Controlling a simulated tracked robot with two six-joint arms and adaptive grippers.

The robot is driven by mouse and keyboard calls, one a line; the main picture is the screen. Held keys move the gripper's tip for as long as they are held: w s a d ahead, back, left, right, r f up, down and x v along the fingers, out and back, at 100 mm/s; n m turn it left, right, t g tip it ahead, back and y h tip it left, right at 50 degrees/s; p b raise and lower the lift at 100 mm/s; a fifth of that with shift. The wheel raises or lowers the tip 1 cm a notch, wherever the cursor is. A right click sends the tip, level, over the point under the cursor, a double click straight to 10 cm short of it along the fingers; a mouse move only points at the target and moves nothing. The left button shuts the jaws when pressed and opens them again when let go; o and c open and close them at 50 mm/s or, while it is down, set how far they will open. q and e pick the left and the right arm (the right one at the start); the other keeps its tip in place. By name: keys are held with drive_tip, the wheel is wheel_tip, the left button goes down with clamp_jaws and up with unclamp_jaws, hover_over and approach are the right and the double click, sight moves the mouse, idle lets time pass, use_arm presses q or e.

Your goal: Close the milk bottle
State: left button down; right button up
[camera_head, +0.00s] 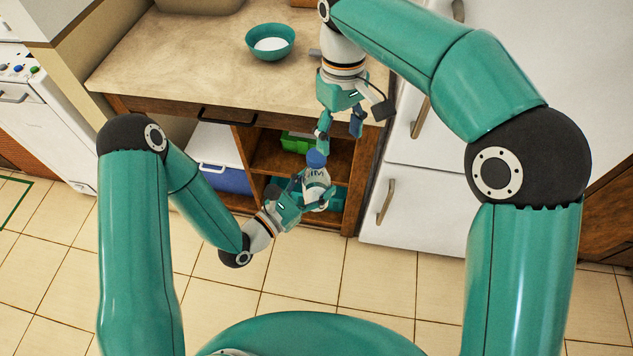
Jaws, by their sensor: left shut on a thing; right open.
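The milk bottle (317,181) is white with dark lettering and is held in front of the open shelving, tilted slightly. A blue cap (316,158) sits at the bottle's top; I cannot tell whether it is fully seated. My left gripper (307,199) comes in from the lower left and is shut on the bottle's body, hiding part of it. My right gripper (338,137) points down from above, open, with its fingertips just above and beside the cap. Whether a fingertip touches the cap is unclear.
Below are shelves with a green item (296,142) and a blue-and-white box (222,178). A white fridge (420,215) stands right, a stove (40,110) left. The tiled floor in front is clear.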

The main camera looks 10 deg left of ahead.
drive_tip(key=s+d+f+m+y, duration=0.1)
drive_tip(key=s+d+f+m, duration=0.15)
drive_tip(key=f, duration=0.65)
drive_tip(key=s+d+f+m+y, duration=0.1)
drive_tip(key=d+f+m, duration=0.15)
drive_tip(key=f, duration=0.55)
drive_tip(key=s+d+f+m+y, duration=0.1)
drive_tip(key=s+d+f, duration=0.15)
drive_tip(key=f, duration=0.65)
drive_tip(key=s+d+f+m+t+y, duration=0.1)
drive_tip(key=s+d+f+m, duration=0.3)
drive_tip(key=s+f, duration=0.4)
drive_tip(key=s+d+t, duration=0.1)
drive_tip(key=s, duration=0.3)
drive_tip(key=shift+s+f+m, duration=0.15)
drive_tip(key=shift+f+m, duration=0.15)
drive_tip(key=shift+f, duration=0.05)
use_arm(q)
drive_tip(key=w+a+r+n+t+y, duration=0.1)
drive_tip(key=w+a+n+t+y, duration=0.1)
drive_tip(key=w+a+n+y, duration=0.2)
drive_tip(key=w+a+r+n+t+y, duration=0.1)
drive_tip(key=w+a+n+t+y, duration=0.1)
drive_tip(key=w+a+n+y, duration=0.2)
drive_tip(key=w+a+y, duration=0.1)
drive_tip(key=a+y, duration=0.2)
drive_tip(key=a, duration=0.4)
drive_tip(key=shift+a+y, duration=0.15)
drive_tip(key=shift+y, duration=0.15)
